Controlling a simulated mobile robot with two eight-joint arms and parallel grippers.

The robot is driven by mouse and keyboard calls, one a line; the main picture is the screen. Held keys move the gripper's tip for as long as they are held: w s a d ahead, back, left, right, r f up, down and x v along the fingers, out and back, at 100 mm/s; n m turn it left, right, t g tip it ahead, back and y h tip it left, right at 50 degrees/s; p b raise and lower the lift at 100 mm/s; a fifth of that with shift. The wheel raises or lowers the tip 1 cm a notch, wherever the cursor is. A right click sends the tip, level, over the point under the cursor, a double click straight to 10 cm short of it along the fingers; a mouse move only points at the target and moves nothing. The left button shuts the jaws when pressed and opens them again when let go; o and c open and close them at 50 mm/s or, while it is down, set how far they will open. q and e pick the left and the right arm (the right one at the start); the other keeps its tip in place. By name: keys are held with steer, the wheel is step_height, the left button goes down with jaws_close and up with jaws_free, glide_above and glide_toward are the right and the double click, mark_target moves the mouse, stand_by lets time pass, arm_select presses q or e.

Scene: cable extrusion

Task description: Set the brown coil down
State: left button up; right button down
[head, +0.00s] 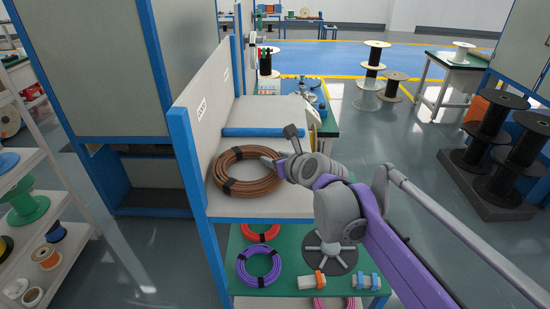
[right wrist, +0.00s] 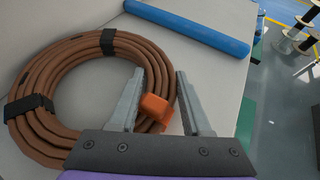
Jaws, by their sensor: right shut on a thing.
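The brown coil (head: 247,188), a ring of cable bound with black bands, lies flat on the pale upper shelf (head: 225,207). It also shows in the right wrist view (right wrist: 45,75). My right gripper (head: 276,165) is at the coil's right side. In the wrist view its two fingers (right wrist: 159,72) straddle the right part of the ring, shut on the coil. A small orange piece (right wrist: 156,108) sits at the coil between the fingers. Whether the coil fully rests on the shelf or is slightly raised is hard to tell. My left gripper is not in view.
A blue bar (head: 263,132) crosses the shelf behind the coil. A blue post (head: 187,160) and grey side panel bound the left. On the green lower shelf are red (head: 261,233) and purple (head: 259,281) coils. Black spools (head: 486,135) stand on the right.

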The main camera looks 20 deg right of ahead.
steer(key=shift+f, duration=0.1)
steer(key=shift+c, duration=1.7)
jaws_free()
steer(key=shift+r, duration=0.25)
steer(key=v, duration=1.2)
steer(key=shift+f, duration=0.1)
